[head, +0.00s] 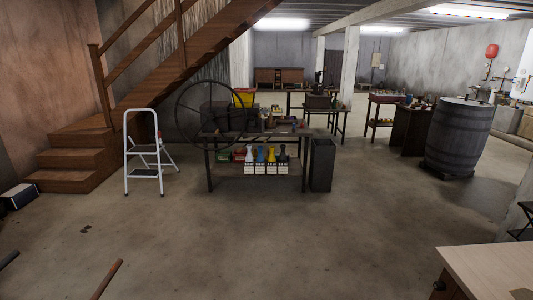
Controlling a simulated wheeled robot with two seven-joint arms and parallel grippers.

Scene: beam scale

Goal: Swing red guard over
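I cannot make out a red guard or a beam scale for certain from here. A dark workbench (208,172) stands mid-room with a large thin black spoked wheel (178,112) at its left end. Small red and dark items lie on its top, too small to tell apart. On its lower shelf are a red box (239,155) and several coloured bottles (259,154) in white-labelled holders. Neither of my grippers is in view.
A white step ladder (126,150) and wooden stairs (75,178) stand left. A dark bin (321,165) is beside the workbench, a barrel (458,138) at right. A pale table (490,272) fills the lower right corner. The floor before the workbench is mostly clear.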

